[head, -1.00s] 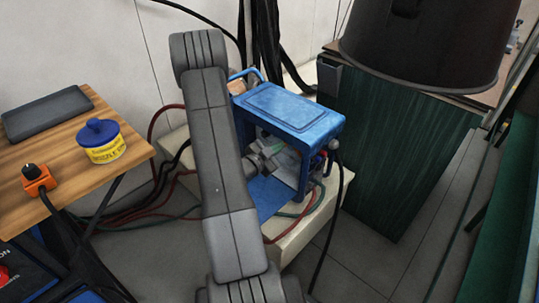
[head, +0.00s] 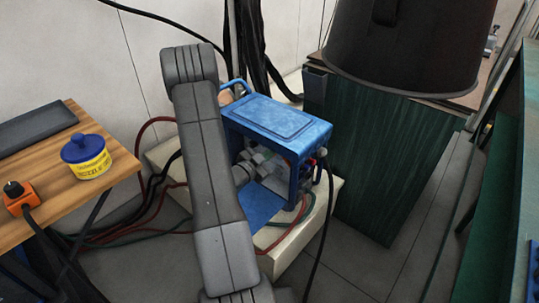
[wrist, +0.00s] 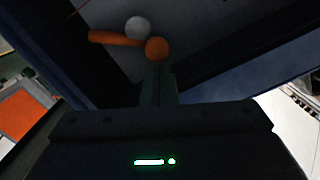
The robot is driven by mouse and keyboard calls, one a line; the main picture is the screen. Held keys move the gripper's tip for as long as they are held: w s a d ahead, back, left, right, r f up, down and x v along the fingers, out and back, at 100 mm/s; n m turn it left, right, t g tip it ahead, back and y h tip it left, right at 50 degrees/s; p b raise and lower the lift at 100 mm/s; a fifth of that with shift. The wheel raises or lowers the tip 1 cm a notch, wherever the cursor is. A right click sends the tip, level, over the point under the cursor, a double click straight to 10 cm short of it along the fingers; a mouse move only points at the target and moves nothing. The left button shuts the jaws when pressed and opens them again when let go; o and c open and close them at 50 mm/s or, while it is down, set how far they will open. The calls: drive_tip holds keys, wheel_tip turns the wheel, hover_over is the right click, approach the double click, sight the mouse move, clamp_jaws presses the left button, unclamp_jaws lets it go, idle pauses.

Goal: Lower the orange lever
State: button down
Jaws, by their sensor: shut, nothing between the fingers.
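In the head view, my gripper (head: 262,160) is inside the open side of the blue machine (head: 277,122). The lever cannot be made out there.
The machine stands on a pale plinth (head: 285,258), with hoses and cables around it. A wooden table (head: 105,155) at left holds a blue-and-yellow tin (head: 87,160). A dark bin (head: 410,50) sits on a green cabinet (head: 385,150) at right. Floor is clear in front of the cabinet.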

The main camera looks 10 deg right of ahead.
drive_tip(key=shift+w+a+f, duration=0.1)
drive_tip(key=f+n, duration=0.1)
drive_tip(key=n, duration=0.1)
drive_tip(key=w+a+f+n, duration=0.1)
drive_tip(key=f, duration=0.1)
drive_tip(key=w+f+n, duration=0.1)
drive_tip(key=n, duration=0.1)
drive_tip(key=shift+w+a+f+n+g, duration=0.15)
drive_tip(key=shift+a+f+n+g, duration=0.15)
drive_tip(key=shift+a+f+g, duration=0.1)
drive_tip(key=shift+b, duration=0.3)
idle(0.3)
drive_tip(key=shift+a, duration=0.1)
